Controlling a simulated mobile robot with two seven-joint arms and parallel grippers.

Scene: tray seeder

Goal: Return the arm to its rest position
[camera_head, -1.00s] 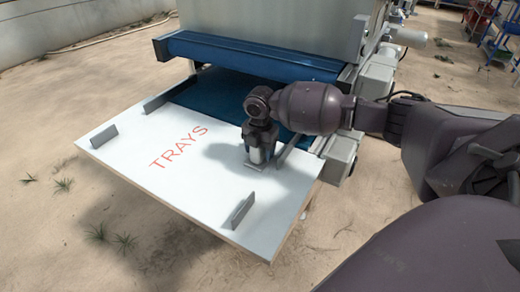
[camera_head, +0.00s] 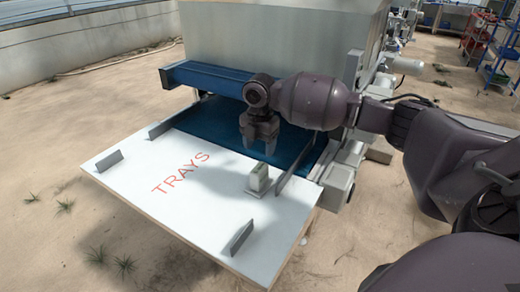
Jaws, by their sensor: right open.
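My right gripper (camera_head: 259,149) is open and empty, with its fingers pointing down over the blue belt near the inner edge of the white board (camera_head: 180,205). The board carries the red word "TRAYS". A small pale block with a grey base (camera_head: 258,180) stands upright on the board, below and apart from the fingertips. My right arm reaches in from the right side. My left gripper is out of view.
The seeder (camera_head: 265,45) stands behind the board, with a blue roller cover (camera_head: 205,77) and blue belt (camera_head: 215,122). Grey upright guides (camera_head: 242,237) stand on the board. Shelves (camera_head: 505,45) are far right. Sandy floor lies open at left.

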